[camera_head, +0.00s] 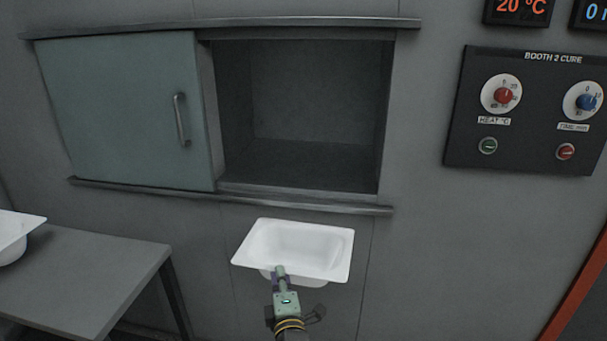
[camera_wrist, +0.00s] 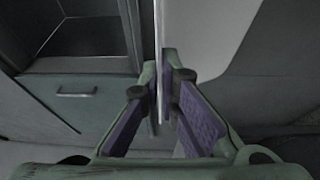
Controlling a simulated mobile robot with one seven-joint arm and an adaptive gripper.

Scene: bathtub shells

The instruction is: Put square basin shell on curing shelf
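The square basin shell (camera_head: 300,245) is white with a wide flat rim. My gripper (camera_head: 280,270) is shut on its near rim and holds it in the air, below and in front of the wall opening. In the wrist view my gripper (camera_wrist: 163,85) has its two fingertips on either side of the thin rim, and the basin shell (camera_wrist: 205,40) extends to the upper right. The curing shelf (camera_head: 300,165) is the dark floor of the open recess in the wall. It looks empty.
A sliding door (camera_head: 125,110) with a bar handle covers the left part of the recess. A metal ledge (camera_head: 240,198) runs below the opening. A grey table (camera_head: 80,270) at left holds another white shell (camera_head: 12,232). A control panel (camera_head: 530,110) is on the right wall.

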